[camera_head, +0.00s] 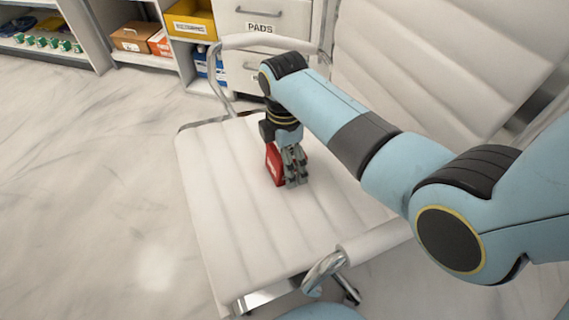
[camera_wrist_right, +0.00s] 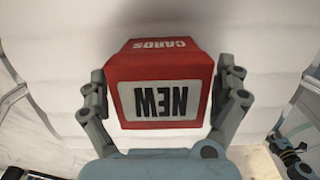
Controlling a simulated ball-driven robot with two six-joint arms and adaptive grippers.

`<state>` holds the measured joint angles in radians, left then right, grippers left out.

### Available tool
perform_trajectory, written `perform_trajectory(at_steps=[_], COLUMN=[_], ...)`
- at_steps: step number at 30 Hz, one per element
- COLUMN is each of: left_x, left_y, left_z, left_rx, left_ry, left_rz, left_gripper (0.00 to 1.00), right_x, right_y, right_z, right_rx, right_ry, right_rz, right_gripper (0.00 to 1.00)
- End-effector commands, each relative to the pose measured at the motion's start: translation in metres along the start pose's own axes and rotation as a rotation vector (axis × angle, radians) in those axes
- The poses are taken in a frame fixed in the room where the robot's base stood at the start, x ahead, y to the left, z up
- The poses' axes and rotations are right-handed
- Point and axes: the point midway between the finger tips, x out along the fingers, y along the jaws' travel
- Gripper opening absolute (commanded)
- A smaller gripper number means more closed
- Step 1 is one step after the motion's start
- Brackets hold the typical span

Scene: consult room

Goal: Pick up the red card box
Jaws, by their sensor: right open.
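The red card box (camera_head: 273,165) sits on the white padded seat of a chair (camera_head: 222,190). In the right wrist view the box (camera_wrist_right: 160,62) is red with a white "NEW" label, and "CARDS" is printed on its other visible face. My right gripper (camera_head: 296,180) is down at the box and hides part of it in the head view. In the right wrist view its fingers (camera_wrist_right: 165,90) are open, one on each side of the box. I cannot tell whether they touch it. My left gripper is not in view.
The chair has a backrest (camera_head: 440,65) and metal-framed armrests (camera_head: 262,41) on both sides. Behind it stand a white drawer unit marked "PADS" (camera_head: 290,22) and shelves with a yellow bin (camera_head: 190,20). The floor (camera_head: 90,180) at left is clear.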

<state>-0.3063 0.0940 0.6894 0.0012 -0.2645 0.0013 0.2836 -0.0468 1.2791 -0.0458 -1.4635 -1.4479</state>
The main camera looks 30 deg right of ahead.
Motion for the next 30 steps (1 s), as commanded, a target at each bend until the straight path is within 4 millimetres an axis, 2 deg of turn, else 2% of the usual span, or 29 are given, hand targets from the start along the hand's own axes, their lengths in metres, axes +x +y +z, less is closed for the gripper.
perform_trajectory(at_steps=[1,3,9,23,30], left_x=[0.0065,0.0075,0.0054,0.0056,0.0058], left_y=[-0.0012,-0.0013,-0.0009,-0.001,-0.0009], left_z=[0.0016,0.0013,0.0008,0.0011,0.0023], left_rx=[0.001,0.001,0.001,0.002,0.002], left_ry=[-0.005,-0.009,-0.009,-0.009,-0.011], left_rz=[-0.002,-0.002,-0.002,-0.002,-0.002], left_gripper=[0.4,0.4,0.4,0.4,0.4], right_x=[0.0123,0.0168,0.0146,0.0151,0.0152], right_y=[-0.0014,-0.0012,-0.0002,-0.0009,-0.001], right_z=[0.0005,0.0005,0.0005,0.0006,0.0006], right_rx=[0.0,0.0,0.0,0.0,0.0], right_ry=[-0.001,-0.001,0.0,-0.001,-0.001], right_rz=[-0.004,-0.003,0.0,-0.001,-0.001], right_gripper=[0.99,0.99,0.99,0.4,0.38])
